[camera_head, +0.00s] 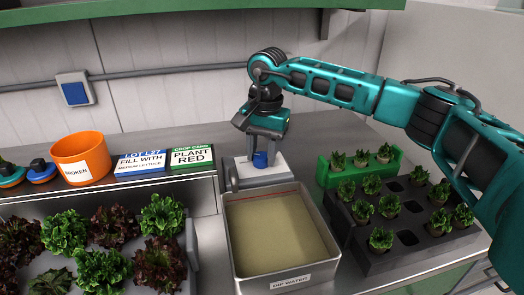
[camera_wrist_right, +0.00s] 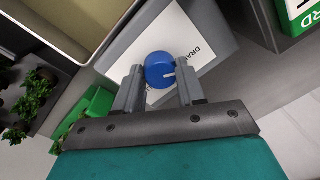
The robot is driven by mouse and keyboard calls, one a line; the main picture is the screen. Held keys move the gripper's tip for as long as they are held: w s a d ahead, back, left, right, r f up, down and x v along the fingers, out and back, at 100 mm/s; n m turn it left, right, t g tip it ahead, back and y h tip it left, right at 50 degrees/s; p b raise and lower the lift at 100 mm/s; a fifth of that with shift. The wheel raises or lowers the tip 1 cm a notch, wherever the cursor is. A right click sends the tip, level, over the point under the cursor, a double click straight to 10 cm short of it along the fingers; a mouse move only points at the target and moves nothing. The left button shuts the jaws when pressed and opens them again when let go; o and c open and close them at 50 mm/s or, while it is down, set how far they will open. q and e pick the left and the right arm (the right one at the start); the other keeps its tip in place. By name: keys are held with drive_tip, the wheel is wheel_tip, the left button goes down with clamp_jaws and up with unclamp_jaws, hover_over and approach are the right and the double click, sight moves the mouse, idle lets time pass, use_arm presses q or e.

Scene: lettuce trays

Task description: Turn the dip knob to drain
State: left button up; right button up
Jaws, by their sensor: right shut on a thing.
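The blue dip knob (camera_head: 260,159) sits on a pale box (camera_head: 262,174) behind the dip tank. In the right wrist view the knob (camera_wrist_right: 160,69) is round, with a white mark at its right edge, beside a label (camera_wrist_right: 192,50) that partly reads "DRA". My right gripper (camera_head: 262,152) reaches down from above, and its two fingers (camera_wrist_right: 158,88) are shut on the knob from both sides. The dip tank (camera_head: 328,240), labelled "DIP WATER", holds murky yellowish water with a red line near its back edge. My left gripper is not in view.
A dark tray (camera_head: 402,238) of seedlings and a green rack (camera_head: 322,172) stand right of the tank. Lettuce heads (camera_head: 103,268) fill the left front. An orange "BROKEN" pot (camera_head: 82,158) and two sign cards (camera_head: 141,163) stand on the back left shelf.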

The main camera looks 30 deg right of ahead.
sight(265, 156)
drive_tip(key=o, duration=1)
drive_tip(key=shift+o, duration=0.2)
drive_tip(key=shift+r, duration=0.15)
wheel_tip(265, 156, up, 13)
drive_tip(key=shift+s+d+p, duration=0.2)
drive_tip(key=shift+s+p, duration=0.1)
drive_tip(key=shift+p, duration=0.05)
drive_tip(key=shift+f, duration=0.2)
